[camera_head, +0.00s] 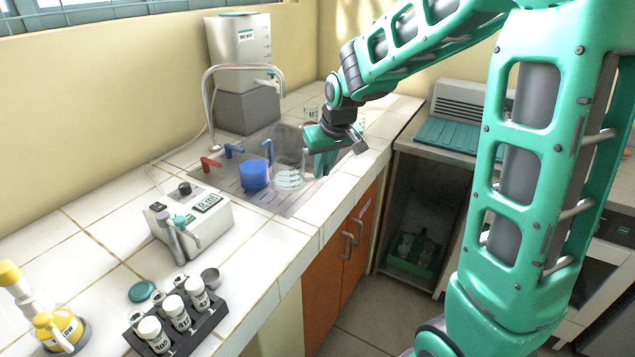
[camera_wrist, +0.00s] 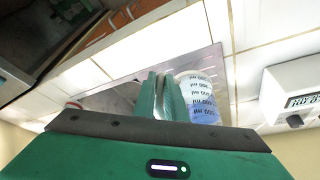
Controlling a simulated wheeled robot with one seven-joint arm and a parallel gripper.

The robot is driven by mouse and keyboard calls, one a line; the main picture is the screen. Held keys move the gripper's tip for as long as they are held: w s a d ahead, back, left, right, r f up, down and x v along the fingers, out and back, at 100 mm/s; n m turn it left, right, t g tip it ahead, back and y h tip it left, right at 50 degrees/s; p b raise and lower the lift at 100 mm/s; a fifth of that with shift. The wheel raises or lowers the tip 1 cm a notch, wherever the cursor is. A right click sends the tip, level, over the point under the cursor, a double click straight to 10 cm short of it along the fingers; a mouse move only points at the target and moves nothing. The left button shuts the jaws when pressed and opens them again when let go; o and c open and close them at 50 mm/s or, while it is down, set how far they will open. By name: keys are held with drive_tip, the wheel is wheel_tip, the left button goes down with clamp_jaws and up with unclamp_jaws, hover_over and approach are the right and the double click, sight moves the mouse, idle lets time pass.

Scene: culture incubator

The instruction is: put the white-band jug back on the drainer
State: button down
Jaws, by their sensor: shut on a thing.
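The white-band jug is a clear jug (camera_head: 289,148) with a white printed band low on its side. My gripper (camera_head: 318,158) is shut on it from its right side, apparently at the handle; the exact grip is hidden. The jug looks roughly upright over the steel drainer (camera_head: 232,184); I cannot tell whether its base touches. In the wrist view the closed fingers (camera_wrist: 160,96) are beside the jug (camera_wrist: 198,92), whose volume marks show. The drainer (camera_wrist: 216,60) also shows there. A blue beaker (camera_head: 254,175) stands on the drainer just left of the jug.
A white water tank (camera_head: 240,45) stands behind. A white meter (camera_head: 195,217) is nearer on the left, with a rack of vials (camera_head: 180,330) in front. The tiled front edge is clear.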

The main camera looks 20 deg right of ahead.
drive_tip(key=shift+f, duration=2)
drive_tip(key=c, duration=1.8)
unclamp_jaws()
drive_tip(key=shift+f, duration=0.1)
drive_tip(key=v, duration=1.2)
drive_tip(key=s+d+f+m+g, duration=0.1)
drive_tip(key=s+d+f+m, duration=0.1)
drive_tip(key=s, duration=0.8)
drive_tip(key=s+d+f+m+g, duration=0.2)
drive_tip(key=s+d, duration=0.3)
drive_tip(key=s, duration=0.5)
drive_tip(key=s+d+f+m+g, duration=0.1)
drive_tip(key=s+d+f+m, duration=0.1)
drive_tip(key=s, duration=0.8)
drive_tip(key=shift+s+d+m+g, duration=0.25)
drive_tip(key=shift+d+m+g, duration=0.15)
drive_tip(key=shift+d, duration=0.25)
